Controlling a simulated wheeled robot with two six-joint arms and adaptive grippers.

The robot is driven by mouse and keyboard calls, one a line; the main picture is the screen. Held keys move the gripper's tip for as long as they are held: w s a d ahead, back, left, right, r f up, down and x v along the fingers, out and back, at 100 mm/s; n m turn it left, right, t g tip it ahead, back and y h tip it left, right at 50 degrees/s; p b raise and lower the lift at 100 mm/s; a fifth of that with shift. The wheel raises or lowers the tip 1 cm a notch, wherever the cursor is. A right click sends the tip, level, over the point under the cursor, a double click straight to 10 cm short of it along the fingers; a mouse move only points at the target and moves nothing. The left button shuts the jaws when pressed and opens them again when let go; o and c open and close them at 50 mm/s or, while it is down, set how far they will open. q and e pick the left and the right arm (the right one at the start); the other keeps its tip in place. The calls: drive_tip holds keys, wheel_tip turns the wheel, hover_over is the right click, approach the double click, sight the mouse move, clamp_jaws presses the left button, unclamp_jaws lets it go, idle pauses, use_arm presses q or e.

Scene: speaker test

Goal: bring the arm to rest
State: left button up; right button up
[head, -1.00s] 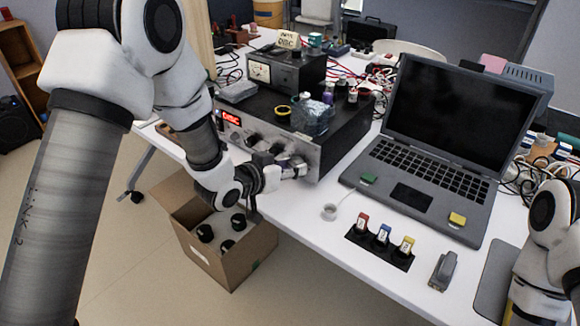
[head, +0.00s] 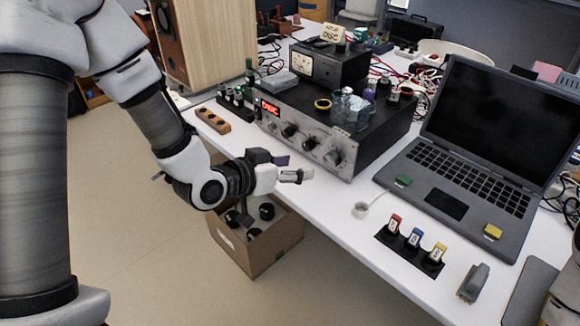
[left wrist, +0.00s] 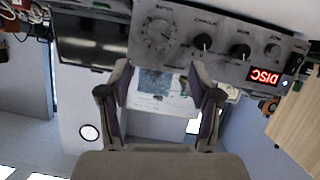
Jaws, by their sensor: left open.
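My left arm comes in from the left in the head view, white and grey. Its left gripper (head: 293,170) is open and empty, in front of the amplifier (head: 305,140) and near the table's front edge, above and right of the cardboard box. In the left wrist view the open gripper (left wrist: 160,82) shows two fingers with purple inner pads and nothing between them. The amplifier front (left wrist: 220,40) with its knobs and red lit display fills the top of that view. Only a sliver of my right arm shows at the lower right edge of the head view; its gripper is out of sight.
A cardboard box (head: 262,258) with dark round-topped items stands on the floor below the table edge. A wooden speaker cabinet (head: 210,45) stands behind.

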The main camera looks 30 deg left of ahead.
use_arm(q)
drive_tip(key=shift+s+a+r, duration=0.15)
drive_tip(key=shift+s+r, duration=0.05)
drive_tip(key=shift+s, duration=0.3)
drive_tip(key=shift+f, duration=0.1)
drive_tip(key=s+d+f+g+y, duration=0.1)
drive_tip(key=s+f+g, duration=0.3)
drive_tip(key=f, duration=0.7)
drive_tip(key=s+f+g+y, duration=0.1)
drive_tip(key=s+f+g, duration=0.1)
drive_tip(key=s+f, duration=0.65)
drive_tip(key=s+a+f+n+g+y, duration=0.25)
drive_tip(key=s+f+g, duration=0.35)
drive_tip(key=s+f, duration=0.7)
wheel_tip(320, 180, up, 12)
drive_tip(key=a+y+p, duration=0.1)
drive_tip(key=p, duration=1.1)
drive_tip(key=shift+w+n+p, duration=0.3)
drive_tip(key=shift+n+p, duration=0.05)
